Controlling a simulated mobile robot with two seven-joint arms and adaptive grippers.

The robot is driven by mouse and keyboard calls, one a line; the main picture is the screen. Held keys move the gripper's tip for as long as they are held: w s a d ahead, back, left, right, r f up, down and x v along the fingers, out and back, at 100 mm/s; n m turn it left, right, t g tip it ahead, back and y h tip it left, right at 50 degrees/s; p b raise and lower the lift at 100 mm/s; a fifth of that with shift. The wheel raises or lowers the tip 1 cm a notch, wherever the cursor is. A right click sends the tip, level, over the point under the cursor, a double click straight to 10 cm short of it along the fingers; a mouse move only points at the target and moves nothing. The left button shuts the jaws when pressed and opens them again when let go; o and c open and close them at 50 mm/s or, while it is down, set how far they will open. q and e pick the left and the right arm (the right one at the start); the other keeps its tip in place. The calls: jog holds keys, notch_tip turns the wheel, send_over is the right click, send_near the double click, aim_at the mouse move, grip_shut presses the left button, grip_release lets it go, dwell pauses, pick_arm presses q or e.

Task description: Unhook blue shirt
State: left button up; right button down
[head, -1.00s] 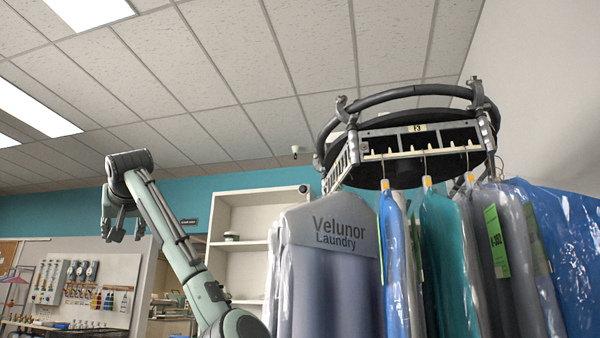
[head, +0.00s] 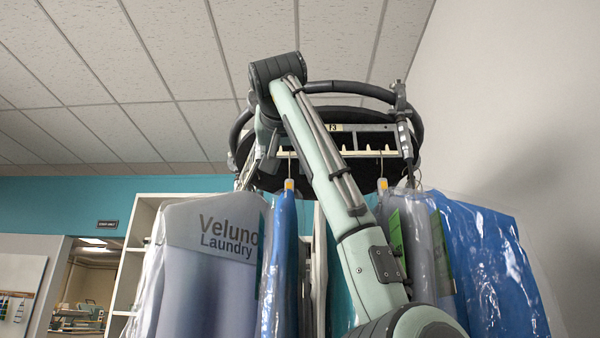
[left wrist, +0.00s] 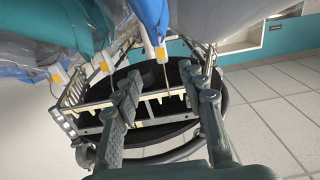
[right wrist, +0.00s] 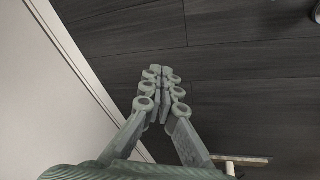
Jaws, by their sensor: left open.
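The blue shirt (head: 283,245) hangs in clear film from the rail (head: 370,155), between the grey Velunor bag and the teal garment. In the left wrist view, its blue top (left wrist: 151,14), orange tag (left wrist: 161,54) and thin wire hook show. My left gripper (left wrist: 163,78) is open, with one finger on each side of that hook and nothing clamped. In the head view, my left arm crosses in front of the rail and largely hides the gripper. My right gripper (right wrist: 160,72) is far from the shirt, pointing at a dark floor, fingertips together and empty.
A grey Velunor Laundry bag (head: 208,265) hangs left of the shirt. A teal garment (head: 340,300) and a larger blue garment (head: 490,265) hang to the right. A white shelf (head: 140,225) stands behind at left. A plain wall is at right.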

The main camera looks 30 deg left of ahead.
aim_at(289, 184)
pick_arm(q)
jog(key=shift+d+r, duration=0.1)
jog(key=p+x, duration=0.2)
jog(key=x, duration=0.3)
jog(key=shift+w+a, duration=0.15)
jog(key=shift+a, duration=0.05)
jog(key=shift+p+x, duration=0.3)
jog(key=shift+x, duration=3.4)
pick_arm(e)
jog(key=s+d+f+g, duration=0.1)
jog(key=s+f, duration=0.4)
jog(key=f, duration=0.3)
jog(key=shift+s, duration=0.15)
pick_arm(q)
grip_shut()
jog(key=shift+r, duration=0.15)
